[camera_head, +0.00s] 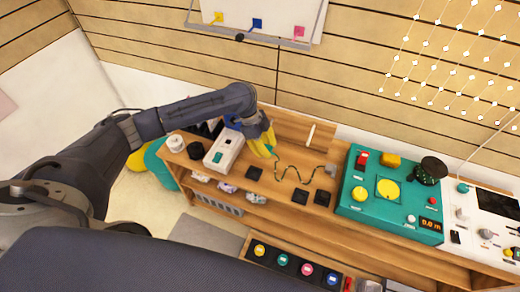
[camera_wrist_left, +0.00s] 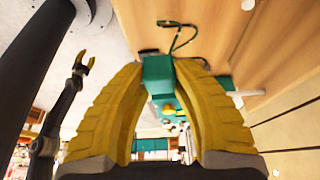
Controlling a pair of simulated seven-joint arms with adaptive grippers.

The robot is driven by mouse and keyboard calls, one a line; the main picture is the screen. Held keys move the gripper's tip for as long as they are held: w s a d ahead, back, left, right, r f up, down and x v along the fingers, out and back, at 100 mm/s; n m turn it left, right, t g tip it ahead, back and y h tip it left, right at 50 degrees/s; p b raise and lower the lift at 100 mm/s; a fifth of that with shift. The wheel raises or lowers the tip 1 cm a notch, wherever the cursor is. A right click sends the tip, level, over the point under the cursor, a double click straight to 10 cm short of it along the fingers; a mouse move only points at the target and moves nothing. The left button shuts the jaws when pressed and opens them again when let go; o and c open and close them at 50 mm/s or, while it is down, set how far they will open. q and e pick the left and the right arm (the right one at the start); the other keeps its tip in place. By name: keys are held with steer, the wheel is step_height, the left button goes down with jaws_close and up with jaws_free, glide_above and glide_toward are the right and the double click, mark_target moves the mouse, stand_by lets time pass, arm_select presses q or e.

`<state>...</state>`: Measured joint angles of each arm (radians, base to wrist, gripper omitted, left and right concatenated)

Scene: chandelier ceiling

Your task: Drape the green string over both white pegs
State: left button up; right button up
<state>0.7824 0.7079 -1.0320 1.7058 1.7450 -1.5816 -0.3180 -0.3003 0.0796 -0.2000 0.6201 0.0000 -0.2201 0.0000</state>
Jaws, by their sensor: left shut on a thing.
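The green string (camera_head: 290,168) lies in a wavy line on the wooden bench, and its far part shows in the left wrist view (camera_wrist_left: 183,40). My left gripper (camera_head: 262,146) is shut on a teal block (camera_wrist_left: 158,75), which seems to be at the string's near end. One white peg (camera_head: 310,134) stands at the back of the bench, apart from the string. I cannot make out a second peg for sure.
A white box (camera_head: 224,149) is left of my left gripper. Dark square pads (camera_head: 300,196) lie along the bench front. A teal console (camera_head: 388,196) with a yellow disc stands to the right. A whiteboard (camera_head: 262,17) hangs on the wall behind.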

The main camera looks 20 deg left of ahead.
arm_select(q)
steer(key=w+d+r, duration=0.1)
steer(key=d+r, duration=0.5)
steer(key=d, duration=0.5)
steer(key=shift+w+r, duration=0.25)
steer(key=shift+w, duration=0.05)
steer(key=shift+w+d, duration=0.1)
stand_by(0.6)
steer(key=w+d, duration=0.5)
steer(key=d, duration=0.2)
steer(key=shift+w+d+r, duration=0.15)
steer(key=shift+w+r, duration=0.1)
steer(key=shift+w, duration=0.1)
stand_by(0.5)
steer(key=shift+w, duration=0.2)
steer(key=w, duration=0.6)
steer(key=shift+w, duration=0.35)
stand_by(0.4)
